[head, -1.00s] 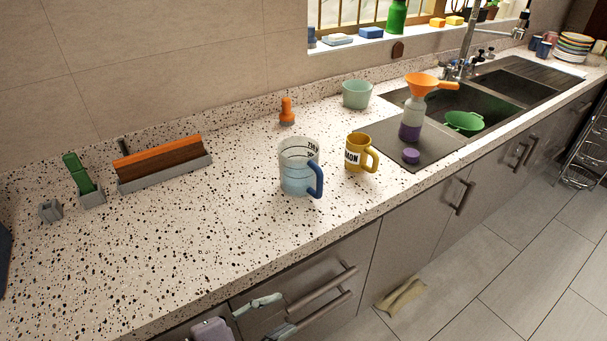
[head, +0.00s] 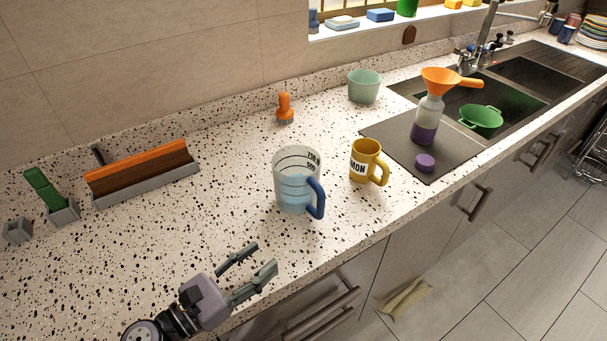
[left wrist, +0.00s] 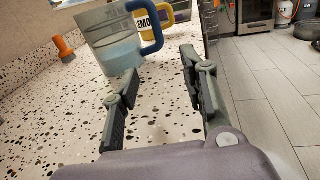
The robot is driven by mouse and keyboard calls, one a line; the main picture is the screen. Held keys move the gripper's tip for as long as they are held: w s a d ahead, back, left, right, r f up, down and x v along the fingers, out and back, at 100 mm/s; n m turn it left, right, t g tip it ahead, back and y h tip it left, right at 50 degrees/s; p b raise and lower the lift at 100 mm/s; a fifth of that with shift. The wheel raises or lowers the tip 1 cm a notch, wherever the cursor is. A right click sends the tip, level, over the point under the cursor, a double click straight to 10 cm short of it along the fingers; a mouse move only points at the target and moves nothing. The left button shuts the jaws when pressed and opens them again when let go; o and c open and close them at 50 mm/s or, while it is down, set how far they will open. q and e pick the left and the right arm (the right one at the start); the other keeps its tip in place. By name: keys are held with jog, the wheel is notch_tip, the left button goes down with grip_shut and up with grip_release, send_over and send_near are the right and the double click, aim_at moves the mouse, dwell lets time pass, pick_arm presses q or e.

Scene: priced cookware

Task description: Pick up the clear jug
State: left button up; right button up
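The clear jug (head: 292,189) stands upright on the speckled counter, with a blue handle facing right and a pale blue lower part. In the left wrist view the jug (left wrist: 112,45) is ahead and to the left, beyond the fingers. My left gripper (head: 262,259) is open and empty, in front of the jug and lower left of it, near the counter's front edge. It also shows in the left wrist view (left wrist: 160,80) with its fingers spread. It does not touch the jug. My right gripper is out of view.
A yellow mug (head: 364,160) stands close to the jug's right. An orange brush (head: 285,108) and a green cup (head: 364,87) are behind. A bottle with an orange funnel (head: 427,115) stands by the sink.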

aim_at(317, 212)
pick_arm(q)
jog(key=shift+w, duration=0.35)
jog(key=shift+w+d, duration=0.15)
jog(key=shift+w, duration=0.15)
jog(key=p+x, duration=0.1)
jog(key=x, duration=0.2)
jog(key=p+x, duration=0.1)
jog(key=shift+w+d+r+p, duration=0.1)
jog(key=shift+d+r+p, duration=0.2)
jog(key=shift+r+p, duration=0.1)
jog(key=x, duration=0.2)
jog(key=p+x, duration=0.1)
jog(key=x, duration=0.3)
jog(key=shift+w+f, duration=0.2)
jog(key=shift+f, duration=0.1)
jog(key=p+x, duration=0.2)
jog(key=x, duration=0.3)
jog(key=shift+w+d+r, duration=0.1)
jog(key=shift+w+d, duration=0.3)
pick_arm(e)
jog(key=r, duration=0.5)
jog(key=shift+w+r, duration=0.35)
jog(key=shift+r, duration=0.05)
pick_arm(q)
jog(key=shift+s+a, duration=0.1)
